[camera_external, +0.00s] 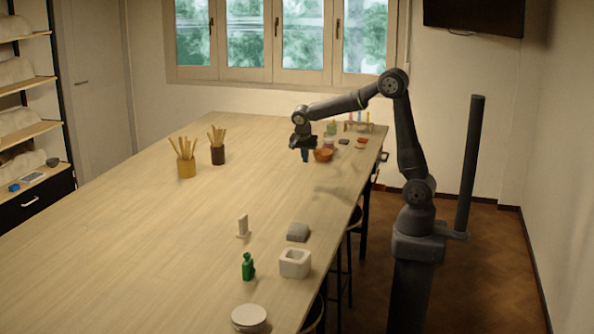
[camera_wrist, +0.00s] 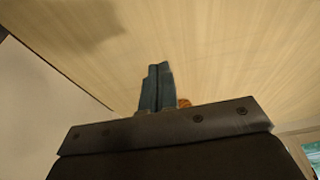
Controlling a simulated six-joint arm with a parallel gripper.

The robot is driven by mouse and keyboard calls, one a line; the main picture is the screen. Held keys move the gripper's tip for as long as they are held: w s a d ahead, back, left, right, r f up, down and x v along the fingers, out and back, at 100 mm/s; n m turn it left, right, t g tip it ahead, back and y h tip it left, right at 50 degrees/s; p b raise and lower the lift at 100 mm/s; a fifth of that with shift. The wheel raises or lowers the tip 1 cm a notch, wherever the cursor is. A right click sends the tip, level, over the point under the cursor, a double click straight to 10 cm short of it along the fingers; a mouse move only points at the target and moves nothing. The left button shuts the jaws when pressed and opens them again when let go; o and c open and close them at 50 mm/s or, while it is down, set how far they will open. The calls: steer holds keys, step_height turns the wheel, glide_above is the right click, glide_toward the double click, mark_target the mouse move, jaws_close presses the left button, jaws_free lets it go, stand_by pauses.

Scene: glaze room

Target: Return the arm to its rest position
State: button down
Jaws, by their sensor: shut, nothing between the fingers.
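My gripper (camera_external: 305,156) hangs above the far right part of the long wooden table (camera_external: 130,230), fingers pointing down. In the wrist view my gripper (camera_wrist: 158,72) shows with its two fingers pressed together and nothing between them. An orange bowl (camera_external: 323,155) stands just right of the gripper in the external view. A small orange piece, probably of that bowl, shows beside the fingers in the wrist view (camera_wrist: 184,103). My arm reaches out from its stand at the right side of the table, with the elbow raised.
Small coloured items and a rack (camera_external: 360,125) stand at the far right end. A yellow pot (camera_external: 187,168) and a brown pot (camera_external: 218,155) hold sticks. The table's middle is clear.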

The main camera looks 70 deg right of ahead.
steer(key=shift+s+d+r+n, duration=0.2)
steer(key=shift+s+d+n, duration=0.1)
steer(key=shift+s+d, duration=0.3)
steer(key=shift+s+d+r+n, duration=0.15)
steer(key=shift+s+d+n, duration=0.2)
steer(key=shift+s, duration=0.3)
steer(key=c, duration=2.2)
jaws_free()
